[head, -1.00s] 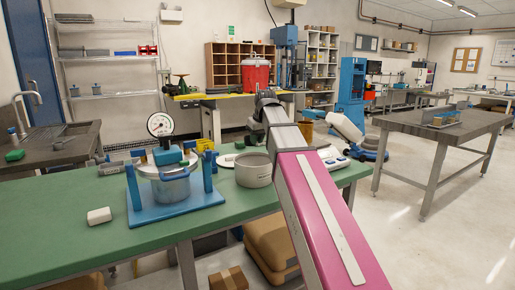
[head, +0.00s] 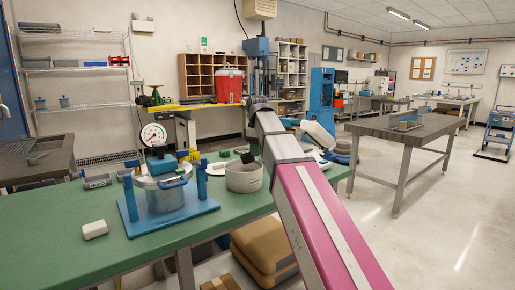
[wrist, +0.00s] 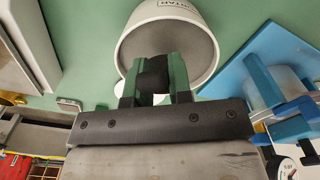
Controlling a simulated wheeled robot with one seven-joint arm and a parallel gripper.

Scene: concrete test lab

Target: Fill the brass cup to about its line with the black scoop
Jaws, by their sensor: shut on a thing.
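My gripper (wrist: 158,80) shows in the wrist view with two green fingers shut on the black scoop (wrist: 152,76). They are at the mouth of a white-grey tub (wrist: 126,38) with partly readable lettering. How deep the scoop is, and whether it carries anything, I cannot tell. In the head view the tub (head: 243,181) stands on the green bench, and a small black part, apparently the scoop (head: 248,157), shows at its rim. My arm hides most of the gripper there.
A blue-based pot (head: 167,197) with posts and a dial gauge (head: 154,135) stands left of the tub. A white block (head: 94,229) lies at the front left of the green bench (head: 60,240). A white device (head: 320,163) sits right of my arm.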

